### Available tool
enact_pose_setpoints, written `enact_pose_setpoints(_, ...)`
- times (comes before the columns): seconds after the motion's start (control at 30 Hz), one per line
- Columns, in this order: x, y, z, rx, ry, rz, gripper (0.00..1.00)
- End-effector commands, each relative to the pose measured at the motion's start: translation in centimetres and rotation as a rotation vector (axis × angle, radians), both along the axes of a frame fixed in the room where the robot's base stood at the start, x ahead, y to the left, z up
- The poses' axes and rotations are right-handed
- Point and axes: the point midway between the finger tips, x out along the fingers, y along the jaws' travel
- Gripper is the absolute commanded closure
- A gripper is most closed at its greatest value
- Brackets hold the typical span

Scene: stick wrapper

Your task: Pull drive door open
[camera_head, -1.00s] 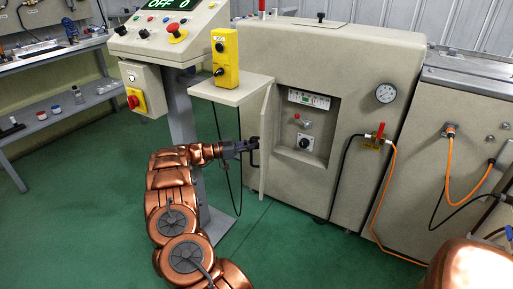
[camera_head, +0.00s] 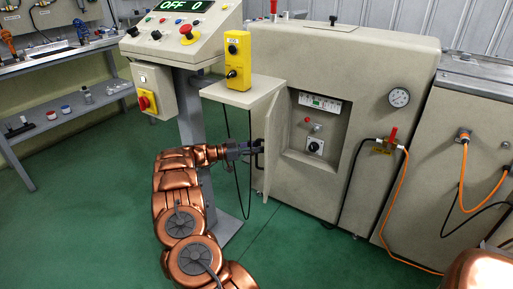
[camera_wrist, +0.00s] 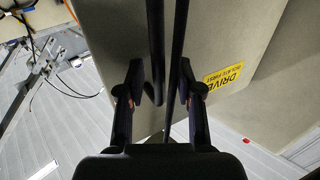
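The drive door (camera_head: 275,150) is a beige panel on the left of the machine's front recess. It stands swung out, showing at a steep angle. Its dark handle (camera_head: 259,150) is on the left side of the panel. My gripper (camera_head: 252,149) reaches the handle from the left. In the wrist view my gripper's two fingers (camera_wrist: 161,88) stand apart, with the dark handle bar (camera_wrist: 156,60) between them; I see no clear contact. A yellow drive label (camera_wrist: 226,76) shows on the door's face there.
The recess (camera_head: 318,125) behind the door holds a red-topped control and a dial. A control pedestal (camera_head: 190,120) stands left of the door, with a yellow pendant box (camera_head: 237,60) on a shelf above my gripper. A dark cable (camera_head: 236,190) hangs beside my gripper. Green floor is clear in front.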

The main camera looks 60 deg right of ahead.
Motion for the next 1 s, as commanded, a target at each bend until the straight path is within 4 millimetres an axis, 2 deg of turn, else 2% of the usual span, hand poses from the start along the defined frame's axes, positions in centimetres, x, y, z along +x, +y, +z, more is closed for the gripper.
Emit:
enact_pose_setpoints(0.37, 0.3, 0.2, 0.0, -0.001, -0.001, -0.001, 0.63)
enact_pose_setpoints(1.0, 7.7, 7.3, 0.0, -0.002, -0.001, 0.001, 0.63)
